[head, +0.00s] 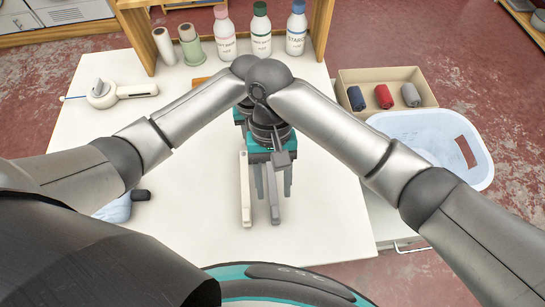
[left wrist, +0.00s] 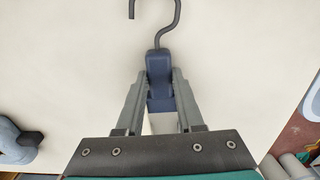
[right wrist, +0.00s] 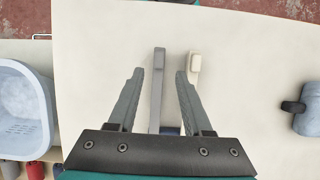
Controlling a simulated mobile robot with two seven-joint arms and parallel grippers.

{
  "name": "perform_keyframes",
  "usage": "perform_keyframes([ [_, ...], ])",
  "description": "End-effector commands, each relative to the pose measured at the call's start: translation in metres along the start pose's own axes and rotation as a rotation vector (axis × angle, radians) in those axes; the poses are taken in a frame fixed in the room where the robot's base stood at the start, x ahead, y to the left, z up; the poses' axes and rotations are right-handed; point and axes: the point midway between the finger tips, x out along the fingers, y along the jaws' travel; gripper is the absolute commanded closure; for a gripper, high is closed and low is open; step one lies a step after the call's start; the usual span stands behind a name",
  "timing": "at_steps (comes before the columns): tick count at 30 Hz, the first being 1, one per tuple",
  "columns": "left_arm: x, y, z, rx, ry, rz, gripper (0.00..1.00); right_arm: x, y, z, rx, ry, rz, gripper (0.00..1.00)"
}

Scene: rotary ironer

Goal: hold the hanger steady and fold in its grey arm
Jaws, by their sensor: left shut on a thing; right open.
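The hanger's dark blue body (left wrist: 160,66) with its grey hook (left wrist: 170,25) shows in the left wrist view. My left gripper (left wrist: 159,82) is shut on that body. In the head view, the left gripper's fingers and the body are hidden behind my arms. The hanger's grey arm (head: 273,207) and its white arm (head: 246,190) lie side by side, nearly parallel, pointing towards me. My right gripper (right wrist: 159,76) is open, its fingers on either side of the grey arm (right wrist: 158,62), with gaps visible. The white arm (right wrist: 195,64) is outside its right finger.
Several bottles (head: 261,35) and two spools (head: 188,45) stand at the back. A white handled tool (head: 105,94) lies back left. A tan box (head: 350,79) of rolls and a pale blue basket (head: 468,150) are right. A blue item (head: 115,210) is partly hidden left. The front table is clear.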

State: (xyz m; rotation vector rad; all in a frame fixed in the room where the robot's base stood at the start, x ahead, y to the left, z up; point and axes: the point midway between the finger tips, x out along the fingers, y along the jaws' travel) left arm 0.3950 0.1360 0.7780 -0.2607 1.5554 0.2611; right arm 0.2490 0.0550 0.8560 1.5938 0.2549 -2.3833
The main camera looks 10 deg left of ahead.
Motion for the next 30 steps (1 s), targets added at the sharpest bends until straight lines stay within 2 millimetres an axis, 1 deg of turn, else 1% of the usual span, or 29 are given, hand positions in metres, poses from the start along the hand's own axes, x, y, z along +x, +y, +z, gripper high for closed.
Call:
perform_keyframes([
  [1, 0.000, 0.000, 0.000, 0.000, -0.001, 0.000, 1.00, -0.010, 0.001, -0.002, 0.000, 0.007, 0.002, 0.50],
  [6, 0.000, 0.000, 0.000, 0.000, -0.001, 0.000, 1.00, -0.037, 0.001, -0.001, 0.000, 0.005, 0.001, 0.50],
  [12, 0.000, 0.000, 0.000, 0.000, -0.001, 0.000, 1.00, -0.059, 0.000, -0.001, 0.000, 0.003, 0.001, 0.50],
  [18, 0.000, 0.000, 0.000, 0.000, 0.000, 0.000, 1.00, -0.067, 0.000, 0.000, 0.001, 0.001, 0.000, 0.50],
  [29, 0.000, 0.000, 0.000, 0.000, 0.000, -0.001, 1.00, -0.067, 0.000, 0.000, 0.000, 0.001, -0.001, 0.50],
  [30, 0.000, 0.000, 0.000, 0.000, 0.000, -0.001, 0.59, -0.067, 0.000, 0.000, 0.000, 0.001, -0.001, 0.50],
])
